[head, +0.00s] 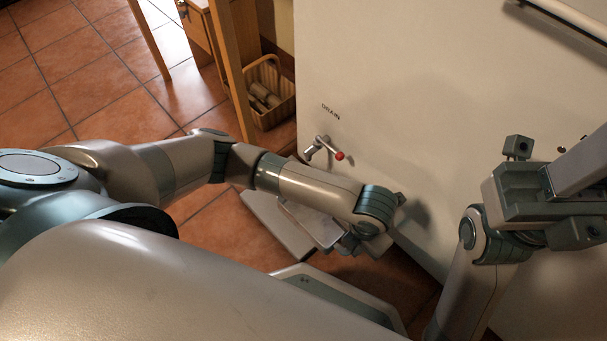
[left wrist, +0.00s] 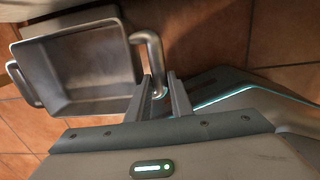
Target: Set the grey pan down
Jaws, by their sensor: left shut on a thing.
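The grey pan (left wrist: 88,70) is a rectangular, open metal pan with a loop handle at each end. It looks empty in the left wrist view. My left gripper (left wrist: 168,92) is shut on its near handle (left wrist: 150,55), with the pan out to the left of the fingers. In the head view the pan (head: 318,228) is largely hidden under my left forearm, and my left gripper (head: 362,246) is mostly hidden too. I cannot tell how high the pan is above the floor. My right gripper (head: 548,192) is at the right, its jaw gap unclear.
A large cream panel (head: 430,100) marked DRAIN carries a tap (head: 322,148) with a red-tipped lever. A pale flat slab (head: 272,222) lies low beside the pan. A wicker basket (head: 270,95) stands by a wooden leg (head: 232,70). Terracotta floor (head: 90,90) is open at left.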

